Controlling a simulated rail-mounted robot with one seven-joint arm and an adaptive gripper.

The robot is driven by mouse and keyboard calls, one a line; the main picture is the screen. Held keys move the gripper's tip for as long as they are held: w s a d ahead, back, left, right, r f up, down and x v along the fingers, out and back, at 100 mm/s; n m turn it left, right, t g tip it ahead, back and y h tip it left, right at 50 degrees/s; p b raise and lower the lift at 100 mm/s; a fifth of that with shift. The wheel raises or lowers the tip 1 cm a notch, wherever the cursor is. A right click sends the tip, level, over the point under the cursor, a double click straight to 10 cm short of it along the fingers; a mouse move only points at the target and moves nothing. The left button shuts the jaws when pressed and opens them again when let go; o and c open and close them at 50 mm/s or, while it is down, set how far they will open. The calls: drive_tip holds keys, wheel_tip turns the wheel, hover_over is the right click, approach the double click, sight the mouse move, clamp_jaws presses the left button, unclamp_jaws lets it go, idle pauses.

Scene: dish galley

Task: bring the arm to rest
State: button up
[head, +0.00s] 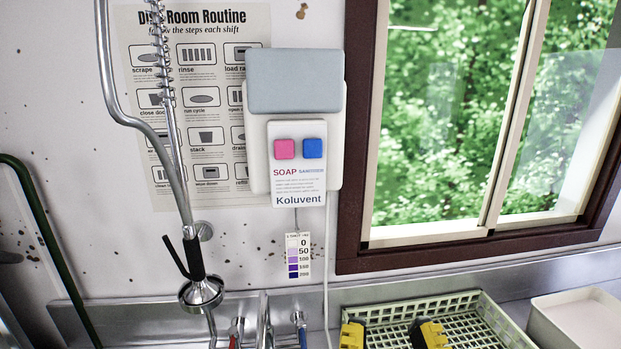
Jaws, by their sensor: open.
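My gripper (391,332) shows at the bottom edge of the head view, right of centre. Only the tips of its two yellow fingers with black parts are in the picture. They stand well apart, so the gripper is open, and nothing shows between them but the pale green rack behind. The rest of the gripper and my arm are below the picture, so the arm's pose cannot be seen.
The green rack (478,312) lies behind the fingers, with a pale tub (580,318) to its right. A spray hose (203,292) hangs at left near taps (263,322). A soap dispenser (298,180) is on the wall beside a window (450,120).

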wheel_tip(320, 180, up, 15)
drive_tip(key=p, duration=1.1)
drive_tip(key=shift+p, duration=0.3)
